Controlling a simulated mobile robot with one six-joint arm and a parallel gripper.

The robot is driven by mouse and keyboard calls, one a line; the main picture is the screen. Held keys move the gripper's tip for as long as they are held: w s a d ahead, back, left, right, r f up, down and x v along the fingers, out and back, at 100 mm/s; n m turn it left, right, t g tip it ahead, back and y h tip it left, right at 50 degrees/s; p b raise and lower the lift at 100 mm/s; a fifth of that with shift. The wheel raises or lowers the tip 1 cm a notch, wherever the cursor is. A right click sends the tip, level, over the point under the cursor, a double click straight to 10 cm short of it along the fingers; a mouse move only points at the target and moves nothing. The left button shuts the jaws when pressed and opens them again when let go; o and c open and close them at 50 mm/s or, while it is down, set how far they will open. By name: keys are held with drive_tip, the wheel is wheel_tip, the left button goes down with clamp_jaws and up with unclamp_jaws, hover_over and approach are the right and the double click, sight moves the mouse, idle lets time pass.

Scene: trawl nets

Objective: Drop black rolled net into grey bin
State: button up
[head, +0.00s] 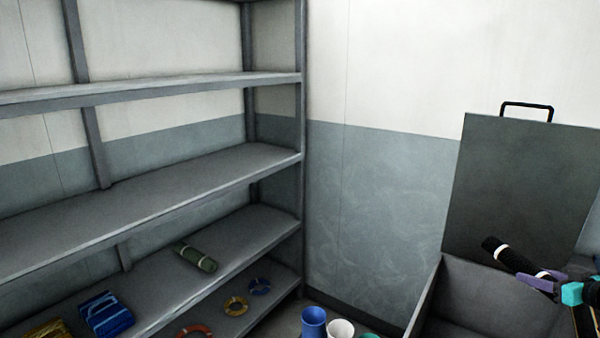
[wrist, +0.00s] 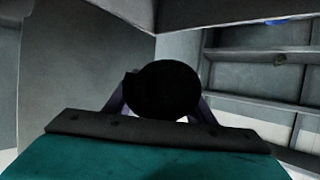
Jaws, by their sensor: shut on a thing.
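The black rolled net (head: 508,254) has a pale band near its left end and is tilted, in the right of the head view. My gripper (head: 545,281) is shut on it and holds it in the air over the open grey bin (head: 432,296). In the wrist view the net (wrist: 166,90) shows end-on as a dark round shape between the fingers of my gripper (wrist: 160,108). The bin's lid (head: 520,190) stands upright behind it, with a black handle on top. Part of the bin's inside is hidden by my arm.
A grey shelf unit (head: 150,198) fills the left. It holds a green rolled net (head: 196,257), a blue folded bundle (head: 106,314) and several coloured rings. Blue (head: 313,322) and white (head: 340,328) cylinders stand on the floor left of the bin.

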drive_tip(key=shift+r, duration=0.1)
drive_tip(key=o, duration=1.6)
drive_tip(key=shift+c, duration=0.2)
drive_tip(key=shift+s, duration=0.15)
drive_tip(key=b+v, duration=0.2)
drive_tip(key=v, duration=1.1)
drive_tip(key=shift+s, duration=0.25)
drive_tip(key=shift+d+r, duration=0.1)
drive_tip(key=shift+r, duration=0.05)
